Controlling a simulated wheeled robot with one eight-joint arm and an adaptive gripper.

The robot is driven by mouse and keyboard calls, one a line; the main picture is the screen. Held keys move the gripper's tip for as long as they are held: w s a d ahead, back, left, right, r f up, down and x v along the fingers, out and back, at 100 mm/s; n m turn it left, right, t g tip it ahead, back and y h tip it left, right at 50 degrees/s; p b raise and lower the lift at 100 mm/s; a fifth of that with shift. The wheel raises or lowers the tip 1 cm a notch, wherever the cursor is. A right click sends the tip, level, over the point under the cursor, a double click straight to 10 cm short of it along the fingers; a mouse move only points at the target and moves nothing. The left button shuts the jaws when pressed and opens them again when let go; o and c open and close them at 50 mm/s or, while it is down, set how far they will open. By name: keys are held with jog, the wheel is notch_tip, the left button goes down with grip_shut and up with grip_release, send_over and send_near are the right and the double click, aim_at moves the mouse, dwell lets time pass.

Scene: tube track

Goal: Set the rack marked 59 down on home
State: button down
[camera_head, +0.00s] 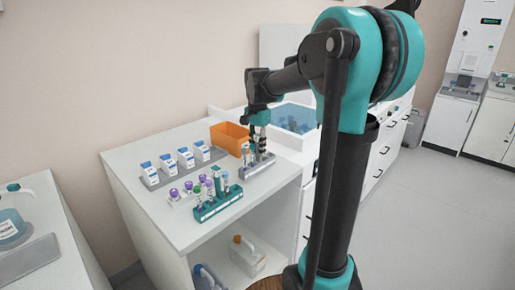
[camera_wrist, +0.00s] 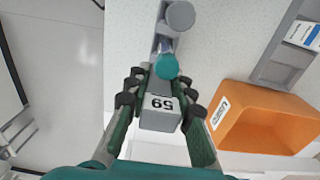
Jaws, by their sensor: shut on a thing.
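The rack marked 59 is a narrow grey rack (camera_head: 256,167) at the right side of the white counter, just right of the orange bin. In the wrist view its end block (camera_wrist: 160,120) shows the number 59 upside down, with a teal-capped tube (camera_wrist: 166,67) and a grey-capped tube (camera_wrist: 180,15) in line beyond it. My gripper (camera_wrist: 157,92) is shut on this end block, one finger on each side. In the head view my gripper (camera_head: 258,143) points down over the rack. I cannot tell whether the rack touches the counter. No mark reading home is legible.
The orange bin (camera_head: 229,138) stands close beside the rack. A teal rack (camera_head: 217,204) with tubes and several purple-capped tubes (camera_head: 189,187) stand nearer the front. Blue-and-white boxes (camera_head: 186,158) line the back. A blue basin (camera_head: 295,117) lies behind right.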

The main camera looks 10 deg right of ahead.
jog(key=shift+f, duration=0.55)
dwell(0.4)
jog(key=c, duration=1.2)
grip_release()
notch_tip(320, 180, up, 12)
dwell(0.3)
